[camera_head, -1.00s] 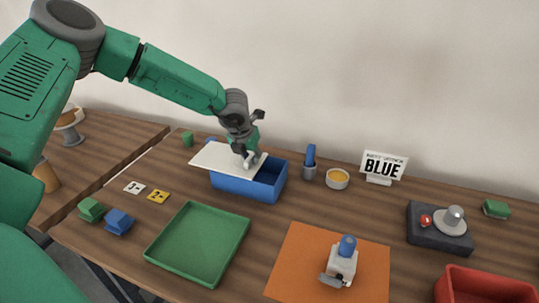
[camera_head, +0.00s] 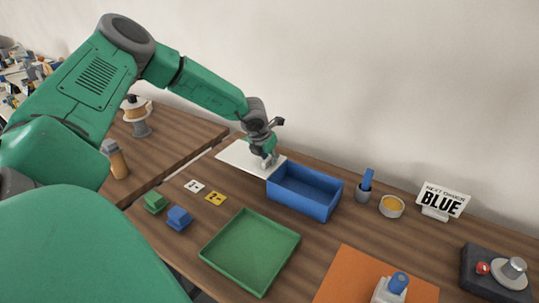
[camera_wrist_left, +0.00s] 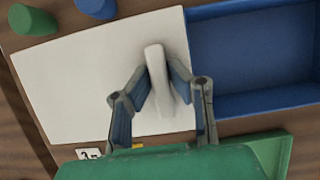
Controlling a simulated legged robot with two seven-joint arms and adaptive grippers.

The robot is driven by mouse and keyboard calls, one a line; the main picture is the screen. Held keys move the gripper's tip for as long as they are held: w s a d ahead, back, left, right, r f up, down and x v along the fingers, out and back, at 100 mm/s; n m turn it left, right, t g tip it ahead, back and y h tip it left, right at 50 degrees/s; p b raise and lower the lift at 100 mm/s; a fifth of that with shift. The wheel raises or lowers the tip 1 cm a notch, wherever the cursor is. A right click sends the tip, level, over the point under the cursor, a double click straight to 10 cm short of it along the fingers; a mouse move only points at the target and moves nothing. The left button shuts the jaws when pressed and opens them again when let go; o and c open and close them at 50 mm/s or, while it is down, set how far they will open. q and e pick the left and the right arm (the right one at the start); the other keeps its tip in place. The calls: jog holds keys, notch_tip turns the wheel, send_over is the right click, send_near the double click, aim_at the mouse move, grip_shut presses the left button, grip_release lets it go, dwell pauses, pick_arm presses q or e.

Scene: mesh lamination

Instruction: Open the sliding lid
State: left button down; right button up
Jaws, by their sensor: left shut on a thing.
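The white sliding lid (camera_head: 236,155) lies flat to the left of the blue box (camera_head: 318,207), its right edge at the box's left end. The box stands open, and its inside looks empty. My left gripper (camera_head: 266,158) is shut on the lid's white handle, near the lid's right end. In the left wrist view the fingers (camera_wrist_left: 160,85) close on both sides of the upright handle (camera_wrist_left: 156,62), with the lid (camera_wrist_left: 80,80) to the left and the open box (camera_wrist_left: 255,50) to the right. My right gripper is not in view.
A green tray (camera_head: 250,252) lies in front of the box. A green block (camera_head: 155,202), a blue block (camera_head: 179,217) and two number cards (camera_head: 205,192) lie left of it. A cup (camera_head: 364,190), a bowl (camera_head: 391,206) and a BLUE sign (camera_head: 442,200) stand right of the box.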

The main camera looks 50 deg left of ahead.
pick_arm(q)
jog(key=c, duration=1.5)
grip_release()
jog(key=shift+d, duration=0.35)
jog(key=shift+c, duration=0.2)
jog(key=shift+r, duration=0.1)
jog(key=shift+a, duration=0.15)
jog(key=shift+s+a+r, duration=0.1)
jog(key=shift+a+r, duration=0.05)
jog(key=shift+r, duration=0.1)
jog(key=v, duration=1.1)
jog(key=shift+d+r, duration=0.1)
jog(key=shift+d, duration=0.25)
